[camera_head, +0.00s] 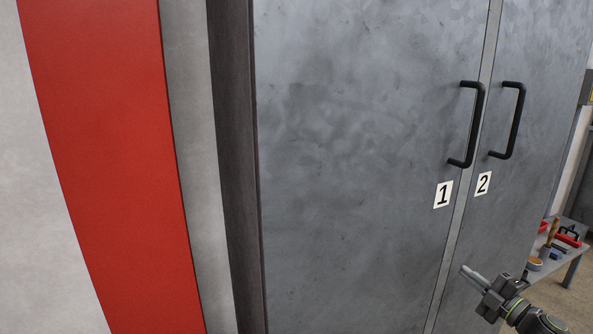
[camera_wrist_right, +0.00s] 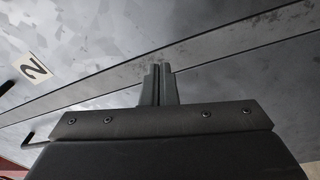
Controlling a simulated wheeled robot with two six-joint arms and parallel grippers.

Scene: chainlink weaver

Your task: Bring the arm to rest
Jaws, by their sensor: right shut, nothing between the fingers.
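My right gripper (camera_head: 470,273) is in the lower right of the head view, in front of the grey metal cabinet doors. It also shows in the right wrist view (camera_wrist_right: 158,70), where its two fingers are together with nothing between them. It points toward the lower part of the cabinet; I cannot tell whether it touches the door. My left gripper is in neither view.
Cabinet door 1 (camera_head: 350,150) and door 2 (camera_head: 540,90) look shut, with black handles (camera_head: 476,125) (camera_head: 517,120) side by side. A red stripe (camera_head: 110,150) runs down the left. A table (camera_head: 573,248) with tools stands at the right.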

